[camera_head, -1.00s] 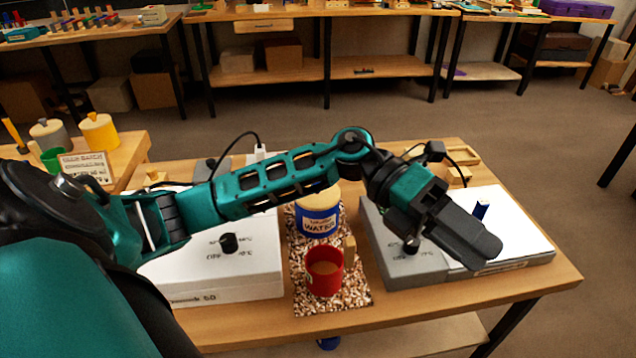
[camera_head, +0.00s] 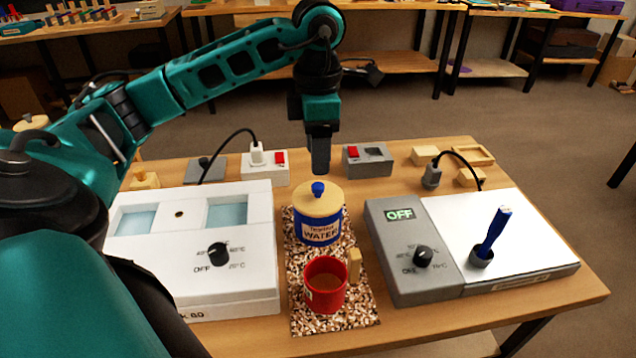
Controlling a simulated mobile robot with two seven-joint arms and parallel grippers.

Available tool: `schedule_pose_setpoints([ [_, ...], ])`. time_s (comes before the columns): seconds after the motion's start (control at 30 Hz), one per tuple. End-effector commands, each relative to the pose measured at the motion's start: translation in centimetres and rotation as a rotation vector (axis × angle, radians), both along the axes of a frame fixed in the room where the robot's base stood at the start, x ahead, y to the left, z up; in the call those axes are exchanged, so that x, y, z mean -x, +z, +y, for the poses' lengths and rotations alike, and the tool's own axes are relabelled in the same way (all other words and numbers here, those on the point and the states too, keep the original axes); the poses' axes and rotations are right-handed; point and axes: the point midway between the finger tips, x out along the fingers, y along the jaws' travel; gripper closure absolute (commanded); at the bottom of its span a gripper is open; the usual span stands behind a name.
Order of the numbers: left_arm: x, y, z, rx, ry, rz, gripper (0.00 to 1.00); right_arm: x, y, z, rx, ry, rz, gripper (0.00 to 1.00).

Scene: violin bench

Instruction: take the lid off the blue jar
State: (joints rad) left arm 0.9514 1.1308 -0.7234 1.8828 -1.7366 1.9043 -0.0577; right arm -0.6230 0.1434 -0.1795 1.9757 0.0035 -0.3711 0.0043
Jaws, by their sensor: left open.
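The blue jar (camera_head: 318,232), labelled WATER, stands upright on a speckled mat in the middle of the bench. Its tan lid (camera_head: 319,203) with a blue knob (camera_head: 318,188) sits on top. My left gripper (camera_head: 320,172) points straight down just above the knob, with a small gap seeming to lie between them. Its fingers show edge-on, so the gap between them is hidden; it is open and holds nothing that I can see. My right gripper is out of view.
A red mug (camera_head: 325,284) stands in front of the jar on the speckled mat (camera_head: 309,324). A white bath unit (camera_head: 190,285) is at left. A grey-and-white hotplate (camera_head: 400,284) with a blue stick is at right. Switch boxes (camera_head: 367,161) stand behind.

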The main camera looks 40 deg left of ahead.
Motion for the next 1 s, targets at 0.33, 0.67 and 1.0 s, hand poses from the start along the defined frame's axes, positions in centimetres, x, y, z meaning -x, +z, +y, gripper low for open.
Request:
schedule_pose_setpoints([
  [0.33, 0.2, -3.6, -0.1, 0.001, -0.002, 0.005, 0.46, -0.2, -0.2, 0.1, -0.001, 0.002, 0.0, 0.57],
  [0.67, 0.1, -6.4, -0.1, 0.001, -0.002, 0.0, 0.46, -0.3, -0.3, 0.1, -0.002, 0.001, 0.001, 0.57],
  [1.0, 0.1, -6.4, -0.1, 0.002, -0.001, -0.001, 0.64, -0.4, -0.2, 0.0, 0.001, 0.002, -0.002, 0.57],
])
